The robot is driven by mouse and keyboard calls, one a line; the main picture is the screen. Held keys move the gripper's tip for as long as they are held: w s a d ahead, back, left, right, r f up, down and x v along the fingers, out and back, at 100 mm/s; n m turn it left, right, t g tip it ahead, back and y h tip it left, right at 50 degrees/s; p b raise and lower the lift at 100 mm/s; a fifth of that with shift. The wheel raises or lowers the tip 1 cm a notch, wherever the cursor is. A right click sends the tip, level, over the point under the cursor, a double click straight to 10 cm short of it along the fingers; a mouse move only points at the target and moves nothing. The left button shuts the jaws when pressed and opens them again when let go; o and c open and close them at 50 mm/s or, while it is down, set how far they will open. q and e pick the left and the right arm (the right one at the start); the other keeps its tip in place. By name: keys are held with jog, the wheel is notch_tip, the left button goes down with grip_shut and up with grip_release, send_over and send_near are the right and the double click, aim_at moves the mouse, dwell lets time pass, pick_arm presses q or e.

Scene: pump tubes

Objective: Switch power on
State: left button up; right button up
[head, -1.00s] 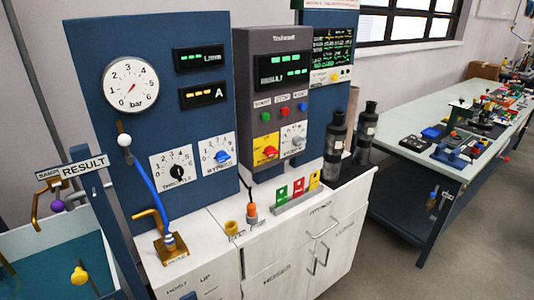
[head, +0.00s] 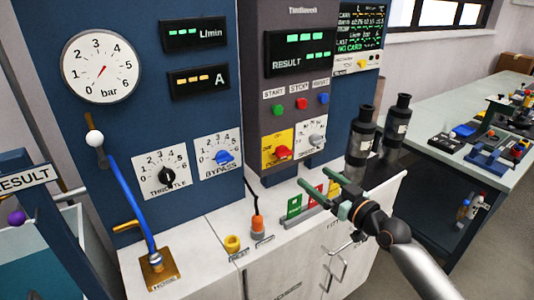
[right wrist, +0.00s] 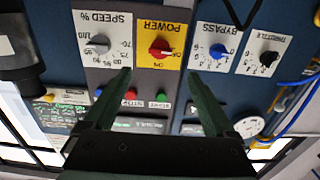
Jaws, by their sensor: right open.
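The power switch is a red rotary knob (head: 282,153) on a yellow plate (head: 270,142), low on the grey control panel. In the right wrist view, which is upside down, the red knob (right wrist: 160,47) sits under the word POWER. I cannot surely read its setting. My right gripper (head: 320,180) is open and empty, in front of and below the panel. Its two dark green fingers (right wrist: 160,75) point toward the panel, with the knob lined up between and beyond their tips, not touched. My left gripper is not in view.
Start, stop and reset buttons (head: 299,103) are above. Coloured cards (head: 316,196) stand on the counter below, near the gripper. Dark bottles (head: 396,124) stand to the right. A blue hose (head: 130,200) is at left.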

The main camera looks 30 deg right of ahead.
aim_at(287, 155)
jog(key=w, duration=0.8)
jog(key=w+a+p, duration=0.1)
jog(key=w, duration=0.3)
jog(key=shift+w+r, duration=0.2)
jog(key=shift+w, duration=0.1)
jog(key=c, duration=1.4)
